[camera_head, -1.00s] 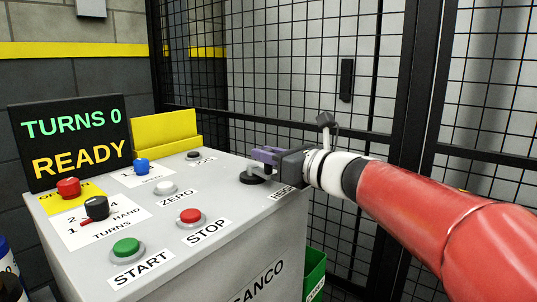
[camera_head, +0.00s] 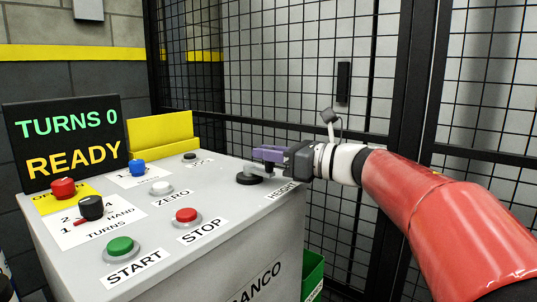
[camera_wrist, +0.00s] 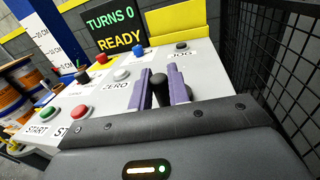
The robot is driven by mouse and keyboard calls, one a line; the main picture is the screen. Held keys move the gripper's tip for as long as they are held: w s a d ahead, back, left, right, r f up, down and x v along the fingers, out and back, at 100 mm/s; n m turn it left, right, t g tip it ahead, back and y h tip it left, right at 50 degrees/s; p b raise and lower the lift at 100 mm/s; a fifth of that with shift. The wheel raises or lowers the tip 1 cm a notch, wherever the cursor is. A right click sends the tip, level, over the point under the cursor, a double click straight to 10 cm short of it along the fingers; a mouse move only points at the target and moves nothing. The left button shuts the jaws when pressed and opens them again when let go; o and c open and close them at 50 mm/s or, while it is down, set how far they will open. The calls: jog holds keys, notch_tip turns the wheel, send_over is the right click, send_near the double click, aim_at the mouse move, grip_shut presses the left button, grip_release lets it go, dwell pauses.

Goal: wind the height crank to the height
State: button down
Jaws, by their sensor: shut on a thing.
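The height crank (camera_head: 249,179) is a black round hub with a grey arm on the panel's right edge, beside the HEIGHT label (camera_head: 281,189). My gripper (camera_head: 268,154), with purple fingers, reaches in from the right above the crank. In the wrist view, its fingers (camera_wrist: 159,70) are shut on the crank's upright black handle (camera_wrist: 159,90), one on each side. The display (camera_head: 70,142) reads TURNS 0 and READY.
The grey console (camera_head: 215,245) carries a green START button (camera_head: 120,246), a red STOP button (camera_head: 186,215), a white ZERO button (camera_head: 161,188) and a black selector (camera_head: 91,207). A yellow holder (camera_head: 161,135) stands behind. Black mesh fencing (camera_head: 285,75) runs close behind my arm.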

jog(key=c, duration=1.4)
grip_release()
jog(key=shift+d, duration=0.1)
jog(key=b+v, duration=0.1)
jog(key=v, duration=0.6)
jog(key=shift+s+d, duration=0.15)
jog(key=shift+d, duration=0.2)
